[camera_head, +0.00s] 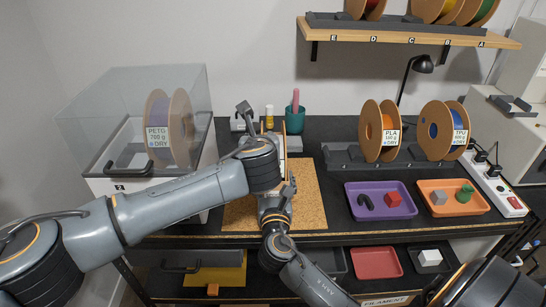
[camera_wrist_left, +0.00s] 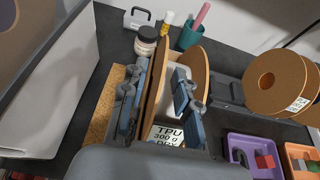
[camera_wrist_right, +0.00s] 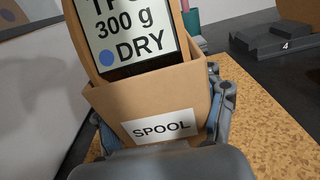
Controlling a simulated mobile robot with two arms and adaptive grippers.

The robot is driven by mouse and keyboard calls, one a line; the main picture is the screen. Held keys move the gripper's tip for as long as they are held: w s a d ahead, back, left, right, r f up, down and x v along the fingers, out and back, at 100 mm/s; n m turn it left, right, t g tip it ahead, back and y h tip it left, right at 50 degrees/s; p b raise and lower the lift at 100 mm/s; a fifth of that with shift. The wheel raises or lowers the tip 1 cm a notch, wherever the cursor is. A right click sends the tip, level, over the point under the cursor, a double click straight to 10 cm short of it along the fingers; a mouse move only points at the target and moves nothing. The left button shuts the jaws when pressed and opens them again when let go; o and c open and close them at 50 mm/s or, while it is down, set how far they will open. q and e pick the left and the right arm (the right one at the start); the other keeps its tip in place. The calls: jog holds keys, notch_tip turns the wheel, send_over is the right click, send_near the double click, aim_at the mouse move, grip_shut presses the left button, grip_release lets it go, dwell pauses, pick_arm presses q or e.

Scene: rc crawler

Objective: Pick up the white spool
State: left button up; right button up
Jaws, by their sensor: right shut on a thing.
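The white spool (camera_wrist_left: 180,74) has brown cardboard flanges and a white wound middle, with a label reading TPU 300 g in the left wrist view. It stands in an open cardboard box (camera_wrist_right: 148,97) labelled SPOOL, its labelled upper part above the rim in the right wrist view (camera_wrist_right: 133,28). My right gripper (camera_wrist_right: 160,112) is shut on the box, a finger at each side. In the head view my arms hide most of spool and box.
A cork mat (camera_head: 308,197) lies under the work area. A clear-lidded dry box (camera_head: 99,126) with a PETG spool stands left. PLA (camera_head: 370,130) and TPU (camera_head: 432,130) spools stand in a rack right. Purple (camera_head: 357,211) and orange (camera_head: 455,206) trays lie in front.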

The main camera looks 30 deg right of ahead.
pick_arm(q)
jog(key=x, duration=0.4)
jog(key=shift+s+d, duration=0.1)
jog(key=shift+d, duration=0.05)
jog(key=shift+c, duration=0.4)
grip_shut()
